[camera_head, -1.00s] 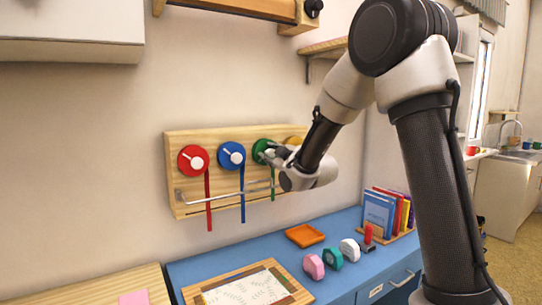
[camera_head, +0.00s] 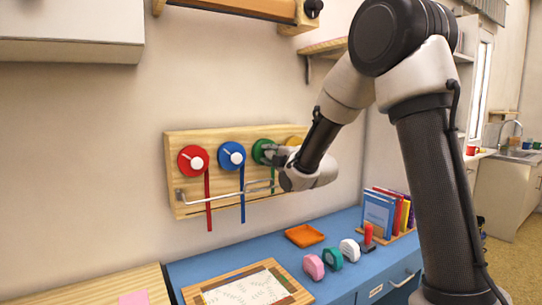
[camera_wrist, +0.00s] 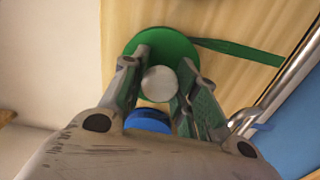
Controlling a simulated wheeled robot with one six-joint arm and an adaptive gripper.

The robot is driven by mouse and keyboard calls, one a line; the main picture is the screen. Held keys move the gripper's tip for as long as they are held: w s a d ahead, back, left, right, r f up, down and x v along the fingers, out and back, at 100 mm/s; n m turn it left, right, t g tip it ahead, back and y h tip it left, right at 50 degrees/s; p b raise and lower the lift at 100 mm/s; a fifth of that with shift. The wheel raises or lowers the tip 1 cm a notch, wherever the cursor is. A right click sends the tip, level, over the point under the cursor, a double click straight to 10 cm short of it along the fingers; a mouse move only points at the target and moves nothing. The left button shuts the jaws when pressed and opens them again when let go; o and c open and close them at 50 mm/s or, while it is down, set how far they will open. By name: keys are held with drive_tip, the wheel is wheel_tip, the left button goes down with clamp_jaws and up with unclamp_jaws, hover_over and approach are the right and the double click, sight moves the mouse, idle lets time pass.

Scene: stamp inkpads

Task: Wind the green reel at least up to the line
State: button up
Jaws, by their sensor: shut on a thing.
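The green reel (camera_head: 260,148) is mounted on a wooden wall board, third from the left. In the wrist view its green disc (camera_wrist: 165,42) and pale round knob (camera_wrist: 160,83) show clearly. My gripper (camera_wrist: 158,80) has its fingers on either side of the knob and is shut on it. In the head view my gripper (camera_head: 273,153) partly covers the reel. A green ribbon (camera_wrist: 240,50) runs from the disc; in the head view it hangs down behind the metal rail. I cannot make out the line clearly.
A red reel (camera_head: 187,153) and a blue reel (camera_head: 231,165) with longer hanging ribbons are to the left. A yellow reel (camera_head: 294,140) is mostly hidden on the right. A metal rail (camera_head: 225,193) crosses the board's lower front. The blue desk (camera_head: 240,250) below holds several items.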

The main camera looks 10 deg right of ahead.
drive_tip(key=shift+f, duration=0.15)
idle(0.4)
drive_tip(key=o, duration=1)
drive_tip(key=v, duration=1.2)
